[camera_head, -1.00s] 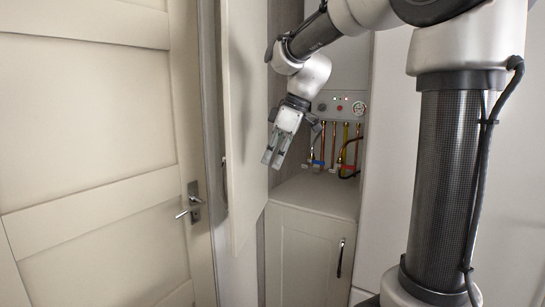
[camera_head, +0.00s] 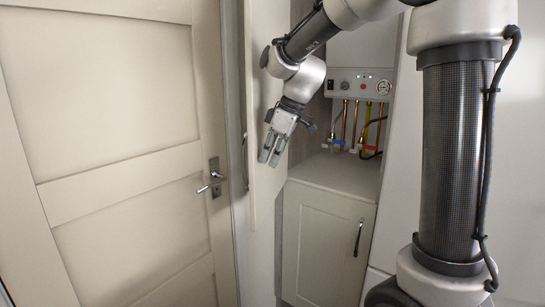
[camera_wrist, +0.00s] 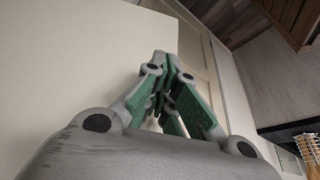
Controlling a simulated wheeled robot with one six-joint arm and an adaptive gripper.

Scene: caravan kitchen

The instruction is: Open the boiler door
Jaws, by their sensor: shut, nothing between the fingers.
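The boiler door (camera_head: 264,200) is a tall cream panel standing open, swung out on the left of the boiler compartment, seen nearly edge-on in the head view. Its handle (camera_head: 244,160) is on the left edge. The boiler (camera_head: 358,86) shows with its gauge, lights and copper pipes. My gripper (camera_head: 267,158) is shut and empty, in front of the door's inner face; I cannot tell whether it touches. In the wrist view my gripper's fingers (camera_wrist: 166,62) are together, beside a large cream panel (camera_wrist: 60,60) that looks like this door.
A room door (camera_head: 120,150) with a metal lever handle (camera_head: 211,180) stands close on the left. A lower cupboard (camera_head: 325,240) with a dark handle is under the boiler. A pale wall or panel bounds the compartment on the right.

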